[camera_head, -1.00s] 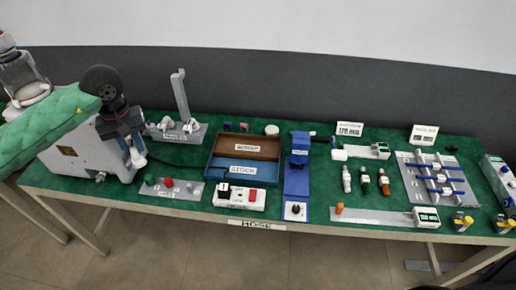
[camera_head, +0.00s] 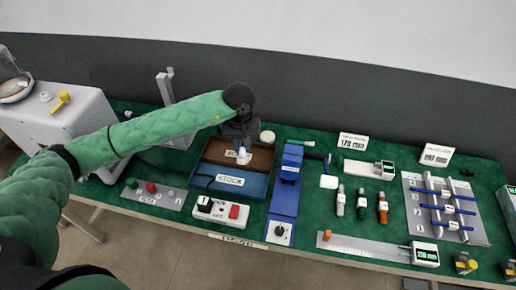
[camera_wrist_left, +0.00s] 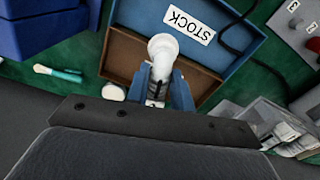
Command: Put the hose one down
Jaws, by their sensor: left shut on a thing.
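My left gripper (camera_head: 241,143) points down over the brown rear compartment (camera_head: 213,148) of the two-part tray. It is shut on a small white piece with a round end (camera_head: 244,157), which also shows in the left wrist view (camera_wrist_left: 162,48) between the blue fingers (camera_wrist_left: 166,92). Whether the piece touches the tray floor I cannot tell. The front compartment is blue, with a STOCK label (camera_head: 230,180) that shows upside down in the wrist view (camera_wrist_left: 188,25). The gripper partly hides the brown compartment's label. My right gripper is out of view.
A white switch box with a red button (camera_head: 221,211) stands in front of the tray. A blue stand (camera_head: 284,205) is close on its right. A round white puck (camera_head: 267,137) sits behind it. A plate with coloured knobs (camera_head: 152,194) lies front left. Bottles, gauges and a rack (camera_head: 445,210) fill the right.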

